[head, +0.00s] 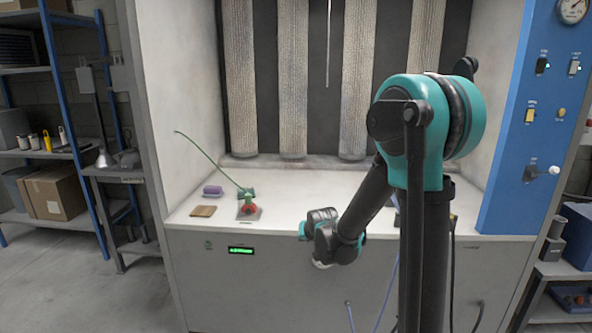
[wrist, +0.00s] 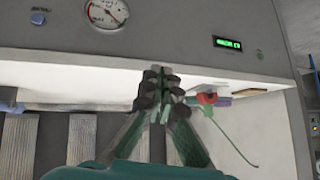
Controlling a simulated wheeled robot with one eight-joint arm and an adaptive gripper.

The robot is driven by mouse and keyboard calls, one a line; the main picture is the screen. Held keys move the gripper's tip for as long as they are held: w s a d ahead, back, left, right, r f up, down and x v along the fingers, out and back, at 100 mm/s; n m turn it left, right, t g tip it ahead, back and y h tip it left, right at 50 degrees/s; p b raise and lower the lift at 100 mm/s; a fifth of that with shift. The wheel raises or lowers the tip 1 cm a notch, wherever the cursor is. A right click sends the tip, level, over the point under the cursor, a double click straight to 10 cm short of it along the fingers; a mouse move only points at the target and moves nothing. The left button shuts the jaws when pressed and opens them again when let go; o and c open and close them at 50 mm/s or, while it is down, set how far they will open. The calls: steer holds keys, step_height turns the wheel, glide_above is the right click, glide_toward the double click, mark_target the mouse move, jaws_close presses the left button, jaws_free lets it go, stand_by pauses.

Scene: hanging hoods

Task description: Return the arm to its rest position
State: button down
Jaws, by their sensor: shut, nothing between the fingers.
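My arm, teal and dark grey, rises at the right of centre in the head view and reaches down and left in front of the hood's work surface (head: 290,210). Its wrist end hangs near the front edge of that surface. The fingertips are hard to make out in the head view. In the wrist view my gripper (wrist: 160,92) shows its dark fingers closed together with nothing between them. The wrist picture is upside down, with the hood's front panel (wrist: 170,38) at its top.
A red and green item (head: 249,207) with a long green rod, a purple block (head: 212,190) and a wooden block (head: 203,211) sit left on the surface. Ribbed columns (head: 292,85) stand behind. A blue control panel (head: 535,120) is at right, shelving (head: 50,150) at left.

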steer(key=s+d+f+g, duration=0.1)
steer(key=s+d, duration=0.4)
steer(key=s, duration=0.4)
steer(key=s+d+f+g+h, duration=0.1)
steer(key=s+d, duration=0.4)
steer(key=s, duration=0.5)
steer(key=s+d+f+g+h, duration=0.1)
steer(key=s+d+f+g, duration=0.1)
steer(key=s+d, duration=0.4)
steer(key=s, duration=0.3)
steer(key=shift+s+g, duration=0.3)
steer(key=shift+s, duration=0.1)
